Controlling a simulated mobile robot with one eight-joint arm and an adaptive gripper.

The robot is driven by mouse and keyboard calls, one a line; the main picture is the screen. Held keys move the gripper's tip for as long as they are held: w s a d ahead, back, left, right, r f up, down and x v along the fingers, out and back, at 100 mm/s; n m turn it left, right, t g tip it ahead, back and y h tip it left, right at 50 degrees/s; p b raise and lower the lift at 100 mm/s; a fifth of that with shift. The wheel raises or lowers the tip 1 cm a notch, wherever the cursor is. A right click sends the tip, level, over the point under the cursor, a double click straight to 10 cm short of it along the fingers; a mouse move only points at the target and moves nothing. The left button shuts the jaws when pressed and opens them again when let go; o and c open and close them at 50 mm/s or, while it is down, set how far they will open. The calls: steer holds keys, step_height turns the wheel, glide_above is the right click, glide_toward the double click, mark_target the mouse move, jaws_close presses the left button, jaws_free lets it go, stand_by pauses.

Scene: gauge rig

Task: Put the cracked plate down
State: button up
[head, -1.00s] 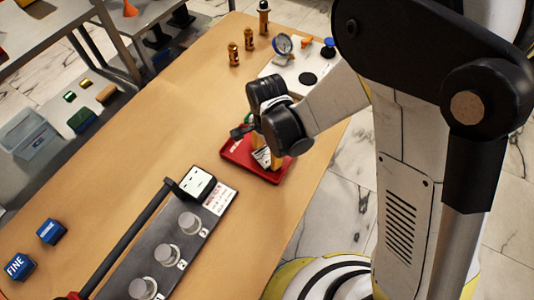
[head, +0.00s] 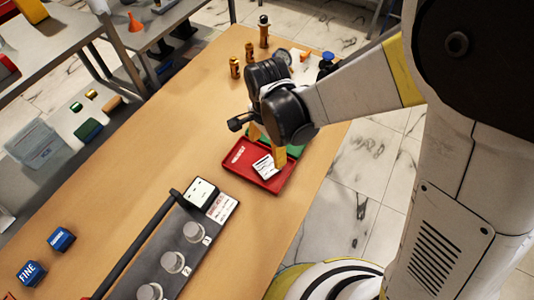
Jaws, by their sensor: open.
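A white plate with dark marks (head: 265,166) lies in the red tray (head: 233,168) on the wooden table; I cannot make out a crack at this size.
A dark rig with several grey knobs (head: 194,232) and a long bar stands in front of the tray. Blue blocks, one marked FINE (head: 31,273), sit at left. Brass cylinders (head: 234,67) stand at the back. The table's left middle is clear.

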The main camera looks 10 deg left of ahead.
steer(key=d+r+n+t+y, duration=0.1)
steer(key=d+r+n+t, duration=0.25)
steer(key=d+r, duration=1)
steer(key=s+d+r+n+t, duration=0.2)
steer(key=d, duration=0.3)
steer(key=s+d+r+n+t+h, duration=0.1)
steer(key=s+d+r+n, duration=0.2)
steer(key=d, duration=0.3)
steer(key=shift+r+t+p, duration=0.25)
steer(key=shift+t+p, duration=0.05)
steer(key=shift+t, duration=0.05)
steer(key=shift+a+n, duration=0.15)
steer(key=shift+n, duration=0.1)
